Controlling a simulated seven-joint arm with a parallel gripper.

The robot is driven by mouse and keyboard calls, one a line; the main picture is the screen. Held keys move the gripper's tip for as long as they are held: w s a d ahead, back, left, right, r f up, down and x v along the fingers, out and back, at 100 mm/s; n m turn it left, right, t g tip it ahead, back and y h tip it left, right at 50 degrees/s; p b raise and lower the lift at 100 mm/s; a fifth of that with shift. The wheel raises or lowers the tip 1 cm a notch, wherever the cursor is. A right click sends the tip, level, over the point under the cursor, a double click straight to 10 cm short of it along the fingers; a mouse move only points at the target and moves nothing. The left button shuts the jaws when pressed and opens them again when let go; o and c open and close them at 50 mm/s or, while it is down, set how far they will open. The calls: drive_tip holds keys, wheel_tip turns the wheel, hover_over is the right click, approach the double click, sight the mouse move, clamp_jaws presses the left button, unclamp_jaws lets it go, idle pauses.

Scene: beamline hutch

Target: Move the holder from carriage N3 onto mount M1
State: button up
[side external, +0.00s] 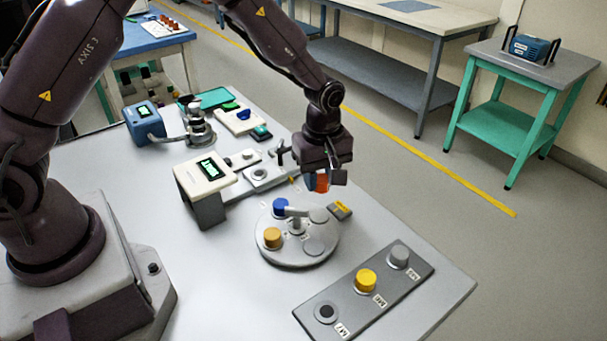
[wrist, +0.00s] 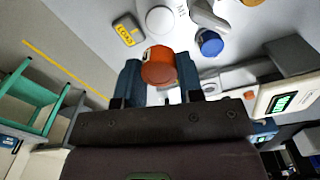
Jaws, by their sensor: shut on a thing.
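My gripper (side external: 318,184) is shut on an orange-red holder (side external: 322,183) and holds it above the far edge of the round turntable. In the wrist view the orange holder (wrist: 158,68) sits between the two dark blue fingers (wrist: 159,82). The turntable (side external: 290,258) carries a blue-capped holder (side external: 280,206), a yellow-orange holder (side external: 272,237) and bare grey seats (side external: 313,246). A grey mount plate (side external: 343,298) at the front right has a dark, empty-looking socket (side external: 326,312), a yellow holder (side external: 366,279) and a grey holder (side external: 399,255). Its labels are too small to read surely.
A yellow load sign (side external: 341,209) lies beside the turntable. A white display unit (side external: 205,173) and slide stage (side external: 260,174) stand left of my gripper. A blue box (side external: 145,122) and other devices stand farther back. Bare table lies around the mount plate.

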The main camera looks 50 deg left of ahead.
sight(318, 215)
drive_tip(key=shift+f, duration=3.2)
drive_tip(key=shift+f, duration=0.6)
drive_tip(key=o, duration=1)
drive_tip(key=shift+s, duration=0.1)
